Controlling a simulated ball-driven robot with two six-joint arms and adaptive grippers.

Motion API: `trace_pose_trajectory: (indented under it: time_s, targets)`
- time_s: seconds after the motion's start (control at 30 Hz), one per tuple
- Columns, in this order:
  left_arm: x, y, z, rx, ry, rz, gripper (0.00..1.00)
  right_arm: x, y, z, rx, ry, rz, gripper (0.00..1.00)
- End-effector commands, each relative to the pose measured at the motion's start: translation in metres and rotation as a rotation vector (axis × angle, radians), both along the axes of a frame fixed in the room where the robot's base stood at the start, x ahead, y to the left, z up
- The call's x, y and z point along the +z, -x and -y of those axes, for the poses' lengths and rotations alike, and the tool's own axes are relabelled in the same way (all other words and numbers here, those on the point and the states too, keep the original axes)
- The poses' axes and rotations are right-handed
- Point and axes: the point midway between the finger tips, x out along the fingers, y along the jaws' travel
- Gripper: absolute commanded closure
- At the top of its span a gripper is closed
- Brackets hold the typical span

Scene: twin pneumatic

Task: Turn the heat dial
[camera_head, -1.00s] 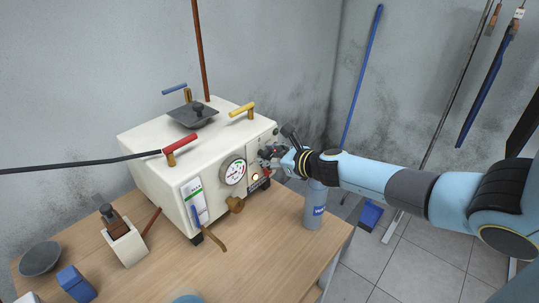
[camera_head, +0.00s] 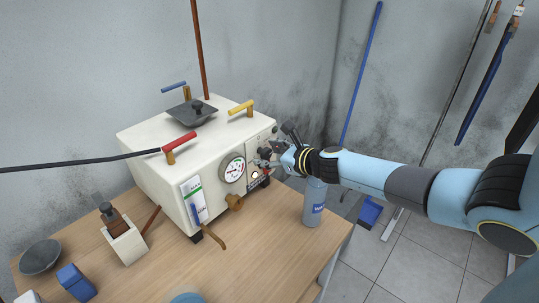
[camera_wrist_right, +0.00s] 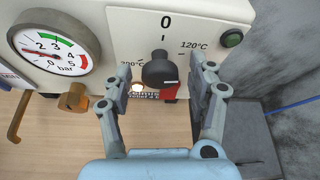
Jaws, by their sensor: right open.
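The heat dial (camera_wrist_right: 158,72) is a black round knob with a white mark, on the front panel of a cream machine (camera_head: 155,140). Labels 0, 120°C and 200°C stand around it in the right wrist view; the mark lies on the knob's lower right. My right gripper (camera_wrist_right: 160,78) is open, one finger on each side of the dial with gaps visible between fingers and knob. In the head view my right gripper (camera_head: 273,154) is at the machine's right front and hides the dial. My left gripper is not in view.
A pressure gauge (camera_wrist_right: 53,42) and a brass fitting (camera_wrist_right: 74,97) are left of the dial. A blue-grey bottle (camera_head: 314,204) stands on the wooden table (camera_head: 255,245) below my right arm.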

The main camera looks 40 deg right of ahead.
Motion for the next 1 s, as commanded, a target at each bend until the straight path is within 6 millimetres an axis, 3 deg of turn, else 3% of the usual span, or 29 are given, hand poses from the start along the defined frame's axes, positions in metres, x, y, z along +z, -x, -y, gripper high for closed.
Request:
trace_pose_trajectory:
  time_s: [0.17, 0.5, 1.0]
  targets:
    - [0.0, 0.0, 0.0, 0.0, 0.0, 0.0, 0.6, 0.004, 0.015, 0.001, 0.002, 0.004, -0.003, 0.42]
    - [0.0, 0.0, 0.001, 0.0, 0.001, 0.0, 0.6, 0.024, 0.064, 0.002, 0.0, 0.002, -0.002, 0.42]
    - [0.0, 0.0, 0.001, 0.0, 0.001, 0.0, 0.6, 0.028, 0.07, 0.001, 0.0, 0.0, -0.001, 0.42]
